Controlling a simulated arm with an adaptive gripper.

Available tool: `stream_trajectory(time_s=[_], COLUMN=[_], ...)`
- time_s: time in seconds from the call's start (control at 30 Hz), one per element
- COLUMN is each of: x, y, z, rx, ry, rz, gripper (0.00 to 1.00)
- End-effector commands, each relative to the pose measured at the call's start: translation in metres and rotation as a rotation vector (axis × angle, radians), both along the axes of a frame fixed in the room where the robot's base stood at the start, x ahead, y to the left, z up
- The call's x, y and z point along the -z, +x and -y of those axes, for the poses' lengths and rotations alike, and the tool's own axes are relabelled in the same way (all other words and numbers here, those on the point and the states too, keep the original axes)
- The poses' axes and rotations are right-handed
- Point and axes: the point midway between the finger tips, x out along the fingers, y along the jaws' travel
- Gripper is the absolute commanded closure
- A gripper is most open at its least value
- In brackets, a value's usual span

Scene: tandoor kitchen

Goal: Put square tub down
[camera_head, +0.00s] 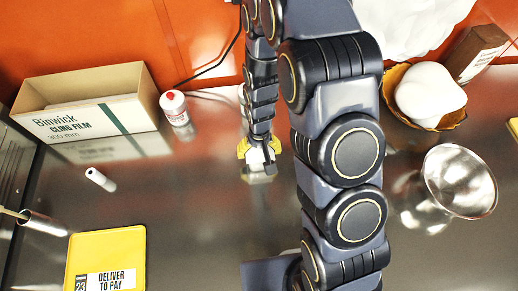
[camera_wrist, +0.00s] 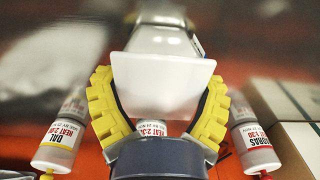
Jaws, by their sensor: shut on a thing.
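The square tub (camera_wrist: 160,88) is small, pale and translucent, and fills the space between my yellow-padded fingers in the wrist view. In the head view the tub (camera_head: 256,162) shows as a small white shape at the end of my arm. My gripper (camera_head: 259,151) is shut on the tub over the steel counter (camera_head: 200,215), left of my large arm links. A pale reflection lies just below the tub. I cannot tell whether the tub touches the counter.
A cling film box (camera_head: 95,118) and red-capped bottle (camera_head: 174,107) stand back left. The wrist view also shows a yellow-capped bottle (camera_wrist: 62,135). A white roll (camera_head: 100,179) and yellow board (camera_head: 112,245) lie left. A steel bowl (camera_head: 462,180) is right. Counter left of my gripper is clear.

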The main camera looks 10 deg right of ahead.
Motion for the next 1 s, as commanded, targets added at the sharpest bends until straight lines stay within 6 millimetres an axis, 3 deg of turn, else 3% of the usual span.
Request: stream_trajectory(time_s=[0.03, 0.07, 0.47, 0.67, 1.0], x=[0.000, 0.000, -0.005, -0.033, -0.096], y=[0.000, 0.000, 0.001, 0.001, 0.001], z=[0.000, 0.000, 0.000, 0.000, 0.000], rx=[0.000, 0.000, 0.000, 0.000, 0.000], ry=[0.000, 0.000, 0.001, 0.001, 0.002], rz=[0.000, 0.000, 0.003, 0.006, 0.007], gripper=[0.13, 0.00, 0.00, 0.00, 0.00])
